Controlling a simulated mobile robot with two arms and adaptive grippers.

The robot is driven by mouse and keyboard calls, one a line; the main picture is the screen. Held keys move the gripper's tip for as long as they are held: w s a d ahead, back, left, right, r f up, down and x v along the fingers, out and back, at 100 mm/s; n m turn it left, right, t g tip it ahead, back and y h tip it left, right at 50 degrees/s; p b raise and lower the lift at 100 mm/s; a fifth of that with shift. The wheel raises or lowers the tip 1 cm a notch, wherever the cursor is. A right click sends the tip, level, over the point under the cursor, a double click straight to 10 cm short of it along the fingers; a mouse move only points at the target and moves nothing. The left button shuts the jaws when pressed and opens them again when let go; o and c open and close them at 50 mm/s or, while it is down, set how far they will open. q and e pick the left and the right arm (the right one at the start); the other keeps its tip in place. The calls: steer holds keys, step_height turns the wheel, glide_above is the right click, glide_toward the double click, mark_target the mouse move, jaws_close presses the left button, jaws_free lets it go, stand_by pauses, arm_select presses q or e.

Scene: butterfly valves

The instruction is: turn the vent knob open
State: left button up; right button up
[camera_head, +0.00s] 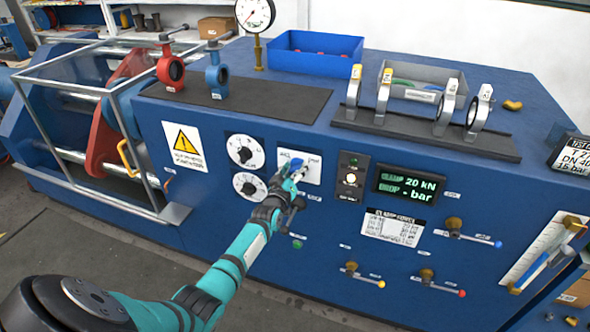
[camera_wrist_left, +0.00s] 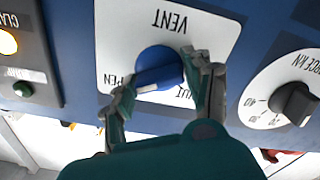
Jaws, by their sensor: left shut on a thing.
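The blue vent knob (camera_head: 296,164) sits on a white plate on the front of the blue machine. In the left wrist view the knob (camera_wrist_left: 158,68) shows upside down with its plate (camera_wrist_left: 115,35), marked VENT, and part of the word OPEN. My left gripper (camera_head: 290,180) is at the knob, with one finger on each side. In the left wrist view the gripper (camera_wrist_left: 160,88) is shut on the knob, and its raised bar lies between the fingertips, pointing slantwise. My right gripper is not in view.
Two dials (camera_head: 244,151) sit left of the vent plate. A lit button panel (camera_head: 351,178) and a green display (camera_head: 409,186) are to the right. Levers with coloured tips (camera_head: 454,226) stick out lower right. Valves (camera_head: 171,71) stand on top of the machine.

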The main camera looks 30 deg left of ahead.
arm_select(q)
steer(key=shift+d+f, duration=0.1)
steer(key=shift+f, duration=0.15)
steer(key=o, duration=1)
steer(key=shift+r, duration=0.1)
steer(key=shift+o, duration=0.2)
steer(key=v, duration=1.2)
